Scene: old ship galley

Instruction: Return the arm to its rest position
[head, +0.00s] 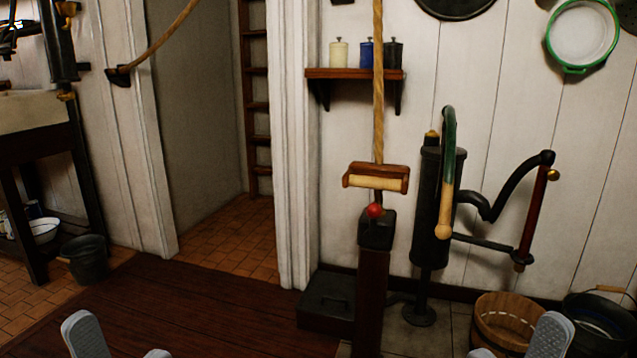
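My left gripper (121,345) shows at the bottom left edge, with two grey fingertips apart and nothing between them. My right gripper (515,346) shows at the bottom right edge, also with its fingertips apart and nothing seen held. Only the fingertips are in view; the rest of both arms is out of the picture. The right gripper's fingers overlap the wooden bucket (505,315) in the picture; I cannot tell the distance between them.
A rope (378,90) runs down to a wooden handle (376,178) above a dark post with a red knob (375,210). A black hand pump (430,210) with a curved lever stands right of it. A dark bucket (600,318) is at far right. A doorway opens left of centre.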

